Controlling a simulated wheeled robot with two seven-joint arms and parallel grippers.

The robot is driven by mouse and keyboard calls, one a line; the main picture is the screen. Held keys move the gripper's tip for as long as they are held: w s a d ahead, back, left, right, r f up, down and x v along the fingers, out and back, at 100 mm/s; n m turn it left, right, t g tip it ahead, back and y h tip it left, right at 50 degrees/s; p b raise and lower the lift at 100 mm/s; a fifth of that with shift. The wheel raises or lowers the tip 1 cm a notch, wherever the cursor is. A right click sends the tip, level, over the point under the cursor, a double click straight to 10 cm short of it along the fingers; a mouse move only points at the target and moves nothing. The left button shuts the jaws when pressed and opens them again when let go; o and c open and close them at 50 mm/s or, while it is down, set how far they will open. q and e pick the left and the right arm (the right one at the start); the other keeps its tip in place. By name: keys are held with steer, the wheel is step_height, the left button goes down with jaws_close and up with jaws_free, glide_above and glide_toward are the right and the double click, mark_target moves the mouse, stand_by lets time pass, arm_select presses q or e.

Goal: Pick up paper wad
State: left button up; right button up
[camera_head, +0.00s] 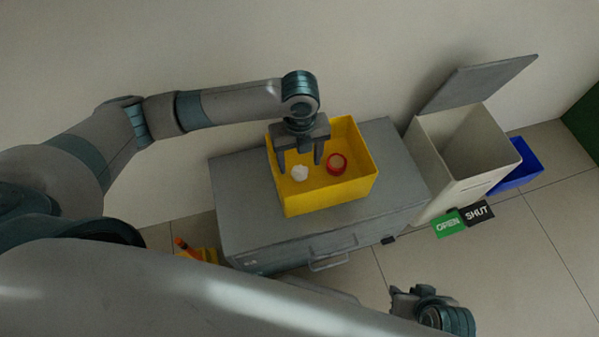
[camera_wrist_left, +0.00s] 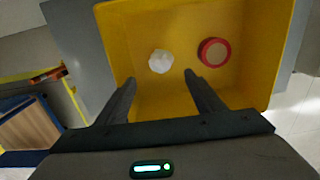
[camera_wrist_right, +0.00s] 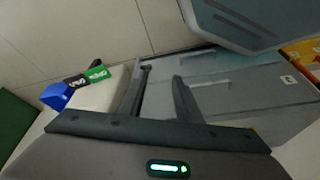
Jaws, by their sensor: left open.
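The white paper wad (camera_head: 300,172) lies in the yellow box (camera_head: 330,200) on top of the grey cabinet. In the left wrist view the paper wad (camera_wrist_left: 161,61) lies ahead of the fingertips, a little left of the middle between them. My left gripper (camera_head: 300,168) points down at the box and is open. Its fingers (camera_wrist_left: 160,76) hold nothing, and the wad is apart from both. My right gripper (camera_head: 405,292) is low at the right, away from the box. In its wrist view its fingers (camera_wrist_right: 161,72) stand apart with nothing between them.
A round red-rimmed item (camera_head: 337,164) lies in the box right of the wad. The cabinet (camera_head: 240,200) has bare top around the box. Right of it stand a cream bin (camera_head: 440,165) with its lid up, a blue container (camera_head: 520,175), and OPEN (camera_head: 448,224) and SHUT (camera_head: 478,213) signs.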

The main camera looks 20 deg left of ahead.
mark_target(299, 168)
arm_select(q)
steer(key=shift+f, duration=0.75)
arm_select(e)
steer(key=shift+a, duration=0.1)
arm_select(q)
steer(key=shift+f, duration=0.1)
steer(key=f, duration=0.1)
steer(key=w+f, duration=0.1)
steer(key=f, duration=0.1)
steer(key=f+b, duration=0.1)
steer(key=shift+w+a+f, duration=0.2)
steer(key=shift+a, duration=0.05)
steer(key=shift+f, duration=0.3)
arm_select(e)
steer(key=shift+w+a+t+y, duration=0.2)
steer(key=shift+a+t+y, duration=0.1)
steer(key=shift+a+t, duration=0.3)
steer(key=shift+w, duration=0.15)
arm_select(q)
steer(key=c, duration=1)
arm_select(e)
steer(key=shift+w+d, duration=0.1)
steer(key=shift+w, duration=0.1)
